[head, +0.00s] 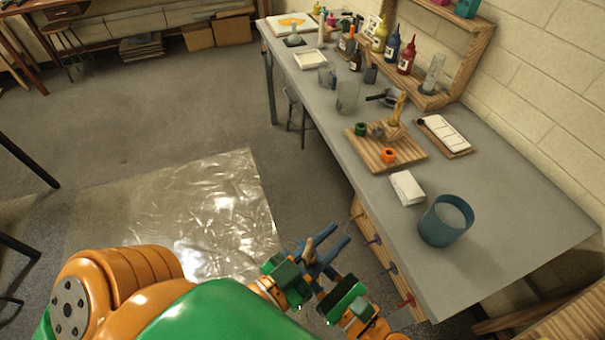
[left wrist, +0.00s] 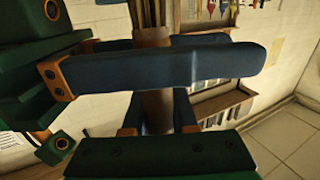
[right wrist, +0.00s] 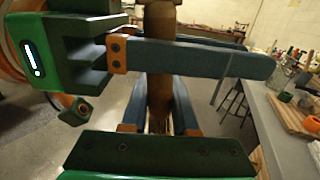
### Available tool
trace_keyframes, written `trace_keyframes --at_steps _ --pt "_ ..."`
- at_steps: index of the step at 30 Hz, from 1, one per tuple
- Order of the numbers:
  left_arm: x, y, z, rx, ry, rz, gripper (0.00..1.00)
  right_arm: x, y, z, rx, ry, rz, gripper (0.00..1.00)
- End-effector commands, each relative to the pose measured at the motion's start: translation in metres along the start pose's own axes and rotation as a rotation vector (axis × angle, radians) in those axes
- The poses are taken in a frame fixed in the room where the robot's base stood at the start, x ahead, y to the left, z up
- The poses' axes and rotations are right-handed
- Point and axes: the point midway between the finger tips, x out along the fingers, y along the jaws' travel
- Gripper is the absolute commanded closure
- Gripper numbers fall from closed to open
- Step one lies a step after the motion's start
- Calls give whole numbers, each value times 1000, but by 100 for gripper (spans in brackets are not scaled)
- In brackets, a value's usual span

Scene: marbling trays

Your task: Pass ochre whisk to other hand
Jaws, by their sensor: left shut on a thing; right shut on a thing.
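The ochre whisk shows as a tan-brown tip (head: 309,250) between the dark blue fingers in the head view. In the left wrist view the brown handle (left wrist: 158,112) stands upright between the fingers, with a ribbed part at the top. In the right wrist view the handle (right wrist: 160,55) runs upright between the fingers. Both grippers' fingers cross close together around it, and they hide much of the whisk. The grippers are off the table's front edge, over the floor.
The long grey table (head: 500,215) is to the right. It carries a blue pot (head: 446,222), a white block (head: 407,188), a wooden tray (head: 362,150) with small orange and green cups, and several bottles at the back. A clear plastic sheet (head: 180,205) lies on the floor.

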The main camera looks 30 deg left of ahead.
Motion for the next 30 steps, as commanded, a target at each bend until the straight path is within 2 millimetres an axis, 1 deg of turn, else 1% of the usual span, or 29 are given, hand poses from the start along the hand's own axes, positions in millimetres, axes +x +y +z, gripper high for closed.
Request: trace_keyframes --at_steps 1,4,12,14,17,20,21,23,24,25,27,28,30 --pt "-1 0 2 0 -5 1 66 -1 -5 0 -2 1 -14 100" --pt "-1 0 1 0 -5 1 40 -1 -4 0 -1 1 -12 100" --pt "0 0 1 0 -2 1 40 0 -3 0 0 0 -9 100" --pt "0 1 -3 3 15 5 40 0 -3 0 0 0 -8 100" --pt "2 6 -22 29 113 20 40 0 -3 0 0 0 -8 100" --pt "0 7 -56 85 280 7 40 0 -3 0 0 0 -8 100" --pt "-4 4 -70 137 350 -8 40 0 -3 0 0 0 -8 100" --pt "-12 2 -90 292 443 -15 40 0 -3 0 0 0 -7 100" --pt "-20 4 -102 451 502 2 40 0 -3 0 0 0 -7 100" --pt "-26 9 -110 581 548 24 40 0 -3 0 0 0 -7 100" --pt "-39 18 -122 865 635 79 40 0 -3 0 0 0 -7 100" --pt "-40 10 -122 906 614 78 40 0 -3 0 0 0 -7 100" --pt "-39 -16 -115 898 514 48 40 0 -2 0 0 0 -7 100"
